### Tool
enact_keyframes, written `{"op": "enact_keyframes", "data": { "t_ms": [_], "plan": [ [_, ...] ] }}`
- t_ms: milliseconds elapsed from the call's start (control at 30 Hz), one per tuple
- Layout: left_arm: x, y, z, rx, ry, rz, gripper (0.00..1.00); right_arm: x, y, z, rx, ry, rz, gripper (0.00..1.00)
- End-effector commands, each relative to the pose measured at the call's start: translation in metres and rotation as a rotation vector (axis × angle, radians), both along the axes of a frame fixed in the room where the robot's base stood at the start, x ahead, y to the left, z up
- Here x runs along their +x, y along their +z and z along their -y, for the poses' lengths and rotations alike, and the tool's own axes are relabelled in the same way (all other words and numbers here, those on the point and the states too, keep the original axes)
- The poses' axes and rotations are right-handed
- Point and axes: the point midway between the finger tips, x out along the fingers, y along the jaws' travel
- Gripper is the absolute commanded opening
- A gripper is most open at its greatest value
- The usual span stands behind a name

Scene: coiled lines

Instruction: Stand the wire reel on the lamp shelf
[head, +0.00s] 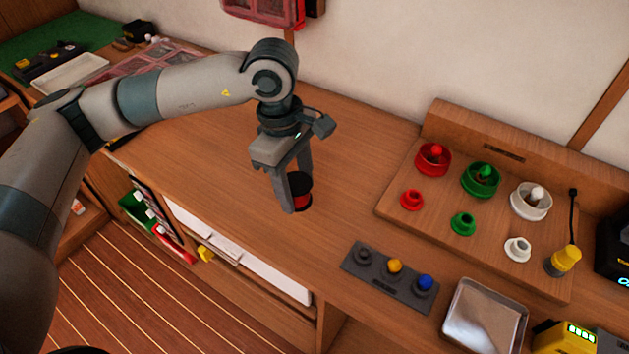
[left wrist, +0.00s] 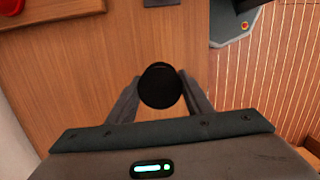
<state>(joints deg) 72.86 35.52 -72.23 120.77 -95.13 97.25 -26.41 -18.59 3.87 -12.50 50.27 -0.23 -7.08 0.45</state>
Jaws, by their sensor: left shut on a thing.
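My left gripper (head: 294,200) is shut on the wire reel (head: 302,196), which has black round ends and a red band between them. The reel looks upright, at or just above the wooden worktop; I cannot tell whether it touches. In the left wrist view the black round end of the reel (left wrist: 160,86) sits between the two fingers of my left gripper (left wrist: 160,92). A raised wooden board (head: 398,212) on the right carries red, green and white round pieces; I cannot tell whether it is the lamp shelf. My right gripper is out of view.
A dark grey block (head: 375,287) with grey, yellow and blue knobs lies right of the reel. A metal tray (head: 450,325), a yellow-topped plug (head: 563,260) and a yellow device (head: 563,338) are further right. The worktop (head: 370,150) behind the reel is clear.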

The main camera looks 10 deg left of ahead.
Motion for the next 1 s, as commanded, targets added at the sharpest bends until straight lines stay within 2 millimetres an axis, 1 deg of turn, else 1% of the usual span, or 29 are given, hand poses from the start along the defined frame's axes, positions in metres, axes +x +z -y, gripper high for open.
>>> {"op": "enact_keyframes", "data": {
  "t_ms": [33, 600, 700, 800, 1000],
  "plan": [
    [-0.001, -0.002, -0.007, 0.001, -0.067, -0.001, 0.19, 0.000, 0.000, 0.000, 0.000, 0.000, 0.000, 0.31],
    [-0.025, -0.018, -0.071, 0.002, -0.958, -0.001, 0.19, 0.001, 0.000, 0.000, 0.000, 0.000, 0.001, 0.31],
    [-0.029, -0.020, -0.079, 0.002, -1.080, -0.001, 0.19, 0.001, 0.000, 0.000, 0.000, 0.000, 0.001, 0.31],
    [-0.032, -0.021, -0.084, 0.002, -1.165, -0.001, 0.19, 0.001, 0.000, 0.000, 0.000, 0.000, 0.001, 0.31],
    [-0.034, -0.022, -0.089, 0.000, -1.237, 0.000, 0.19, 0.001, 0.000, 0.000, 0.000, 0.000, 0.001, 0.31]
  ]
}}
